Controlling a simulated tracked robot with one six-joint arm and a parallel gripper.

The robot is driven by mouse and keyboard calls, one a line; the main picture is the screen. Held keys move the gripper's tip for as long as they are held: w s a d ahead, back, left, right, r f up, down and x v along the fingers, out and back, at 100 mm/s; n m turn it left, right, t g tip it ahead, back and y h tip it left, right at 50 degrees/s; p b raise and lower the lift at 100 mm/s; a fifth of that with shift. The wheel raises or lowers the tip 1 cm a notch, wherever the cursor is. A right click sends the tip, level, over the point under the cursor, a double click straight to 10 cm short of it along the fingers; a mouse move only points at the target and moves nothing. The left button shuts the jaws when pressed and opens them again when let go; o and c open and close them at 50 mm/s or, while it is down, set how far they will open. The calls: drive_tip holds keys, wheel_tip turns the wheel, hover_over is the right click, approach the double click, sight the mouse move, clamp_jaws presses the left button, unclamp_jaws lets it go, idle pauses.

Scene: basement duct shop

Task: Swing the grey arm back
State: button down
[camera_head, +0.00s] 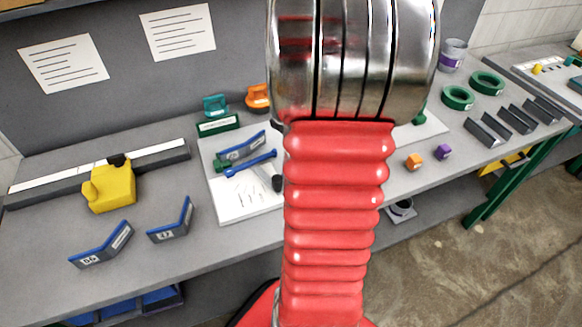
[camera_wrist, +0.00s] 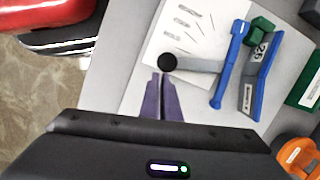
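The grey arm (camera_wrist: 198,66) lies across a white sheet (camera_wrist: 190,30) in the wrist view, with a round black knob (camera_wrist: 167,61) at its left end. Its right end meets a long blue bar (camera_wrist: 231,63). In the head view the grey arm (camera_head: 268,170) shows just left of my red arm, with the blue bar (camera_head: 250,163) beside it. My gripper (camera_wrist: 161,76) has purple fingers with their tips together, just below the knob in the picture. Whether they touch it I cannot tell. Nothing shows between them. My arm hides the gripper in the head view.
A grey bracket with a blue edge (camera_wrist: 260,75) and a green block (camera_wrist: 262,25) stand close beside the bar. An orange piece (camera_wrist: 298,155) is at the lower right. In the head view, a yellow block (camera_head: 112,190) and two blue-edged brackets (camera_head: 100,246) stand on the bench left.

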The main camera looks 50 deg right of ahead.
drive_tip(key=shift+s+a, duration=0.1)
drive_tip(key=shift+d, duration=0.25)
drive_tip(key=d, duration=0.1)
drive_tip(key=s+d, duration=0.1)
drive_tip(key=d, duration=0.1)
drive_tip(key=shift+s+d+r, duration=0.15)
drive_tip(key=shift+d+r, duration=0.25)
drive_tip(key=v, duration=0.9)
drive_tip(key=shift+s+a+r, duration=0.1)
drive_tip(key=shift+a, duration=0.05)
drive_tip(key=w+a+r+n+t+h, duration=0.1)
drive_tip(key=a+r+n+t, duration=0.1)
drive_tip(key=a+n, duration=0.8)
drive_tip(key=w+a+r+n+t+h, duration=0.1)
drive_tip(key=a+n, duration=0.9)
drive_tip(key=a, duration=1.4)
wheel_tip(320, 180, up, 2)
drive_tip(key=shift+w+a+r+n+t+h, duration=0.2)
drive_tip(key=shift+a+n+t+h, duration=0.15)
drive_tip(key=shift+t, duration=0.55)
